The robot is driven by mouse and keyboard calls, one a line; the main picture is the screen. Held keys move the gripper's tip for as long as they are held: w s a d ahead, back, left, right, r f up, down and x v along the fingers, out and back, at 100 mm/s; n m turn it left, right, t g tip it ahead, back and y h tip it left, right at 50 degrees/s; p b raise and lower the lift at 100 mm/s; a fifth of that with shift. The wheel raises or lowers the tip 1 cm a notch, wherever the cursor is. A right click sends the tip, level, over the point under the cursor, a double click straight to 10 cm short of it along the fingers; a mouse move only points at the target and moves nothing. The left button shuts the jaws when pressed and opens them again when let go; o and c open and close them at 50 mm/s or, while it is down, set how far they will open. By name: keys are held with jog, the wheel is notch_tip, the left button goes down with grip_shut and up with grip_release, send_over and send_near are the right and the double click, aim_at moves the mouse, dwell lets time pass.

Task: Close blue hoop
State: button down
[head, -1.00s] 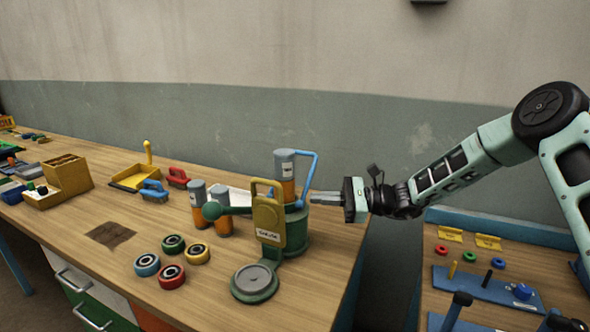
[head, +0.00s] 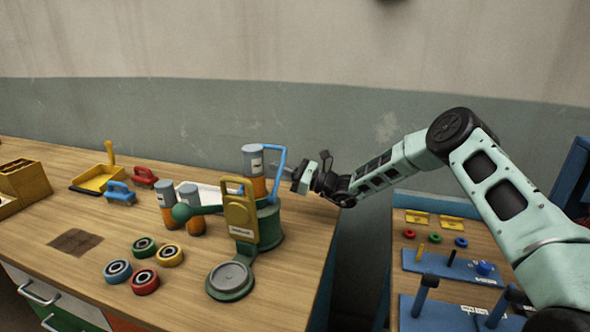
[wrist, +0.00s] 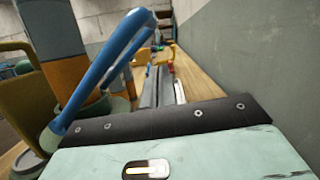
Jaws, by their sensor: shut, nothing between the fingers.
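The blue hoop (head: 281,172) stands raised beside the grey-and-orange cylinder (head: 254,160) on the green stand (head: 268,222). In the wrist view the hoop (wrist: 108,66) slants up from lower left to a bend at top centre, left of my fingers. My gripper (head: 284,167) is shut and empty, pointing left at the hoop's far right side.
A yellow labelled plate (head: 239,215) and a green ball lever (head: 181,212) are on the stand's near side. Several coloured rings (head: 146,282) lie in front. Two more cylinders (head: 190,200) stand left. The wall is close behind my gripper.

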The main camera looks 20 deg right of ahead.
jog(key=r, duration=0.2)
jog(key=r+p, duration=0.1)
jog(key=shift+s+r, duration=0.25)
jog(key=shift+r, duration=0.1)
